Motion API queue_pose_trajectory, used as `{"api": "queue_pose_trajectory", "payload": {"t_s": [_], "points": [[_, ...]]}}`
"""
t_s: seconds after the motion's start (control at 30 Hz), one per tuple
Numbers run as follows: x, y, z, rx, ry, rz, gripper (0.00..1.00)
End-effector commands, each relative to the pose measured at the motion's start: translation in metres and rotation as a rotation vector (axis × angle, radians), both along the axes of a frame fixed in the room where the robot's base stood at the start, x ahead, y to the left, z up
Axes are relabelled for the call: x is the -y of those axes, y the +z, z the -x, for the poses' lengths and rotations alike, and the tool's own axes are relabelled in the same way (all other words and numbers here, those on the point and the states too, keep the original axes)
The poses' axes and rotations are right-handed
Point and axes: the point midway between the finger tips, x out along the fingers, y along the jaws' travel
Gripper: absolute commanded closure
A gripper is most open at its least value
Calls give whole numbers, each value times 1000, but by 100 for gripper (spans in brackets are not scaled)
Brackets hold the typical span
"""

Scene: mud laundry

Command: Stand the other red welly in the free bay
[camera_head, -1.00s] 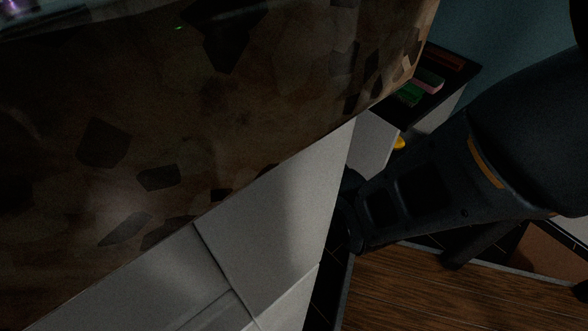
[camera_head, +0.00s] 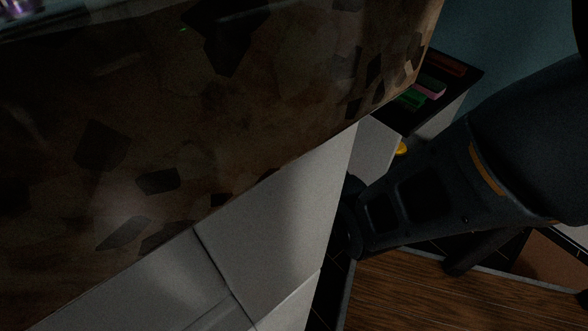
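No red welly and no bay can be made out in the head view. A small yellow thing (camera_head: 401,148) shows beside my arm, too small to identify.
A thick terrazzo-patterned counter edge (camera_head: 150,130) fills the upper left, close to the camera. Behind it stands a dark-topped unit (camera_head: 408,116) with green and pink items (camera_head: 428,90) on it. Wooden floor (camera_head: 420,295) shows below my arm.

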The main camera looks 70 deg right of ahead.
Motion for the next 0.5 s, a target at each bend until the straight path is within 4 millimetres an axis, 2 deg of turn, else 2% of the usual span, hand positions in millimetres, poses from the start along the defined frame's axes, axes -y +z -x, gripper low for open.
{"api": "queue_pose_trajectory", "payload": {"t_s": [0.23,0.27,0.5], "points": [[0,-1,-1,0,0,1,100],[0,-1,-1,0,0,1,83],[0,-1,0,1,0,1,60]]}}
